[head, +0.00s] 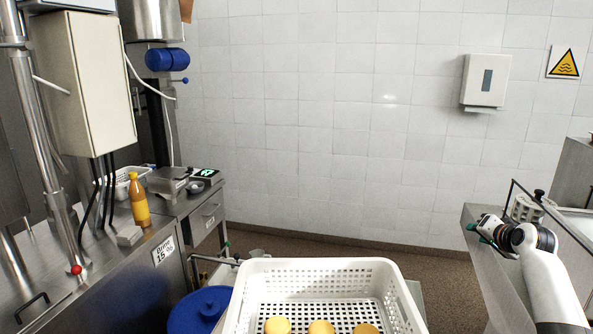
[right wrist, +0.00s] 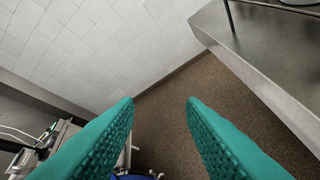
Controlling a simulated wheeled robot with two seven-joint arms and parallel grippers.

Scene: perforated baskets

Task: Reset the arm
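My right arm comes in from the right edge of the head view. Its gripper (head: 486,238) is beside a metal counter, away from the basket. In the right wrist view the two green fingers (right wrist: 160,110) are spread apart with nothing between them, and the floor shows through the gap. My left gripper is not in the head view. A white perforated basket (head: 246,288) stands at the bottom middle of the head view. Several round yellow-orange items (head: 320,326) lie in it, cut off by the lower edge.
A metal counter (head: 500,282) with a thin rail stands at the right, close to my right gripper. At the left are a steel worktop (head: 110,262) with an orange bottle (head: 139,203), a scale (head: 167,182) and a blue round lid (head: 200,308). The floor behind the basket is clear.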

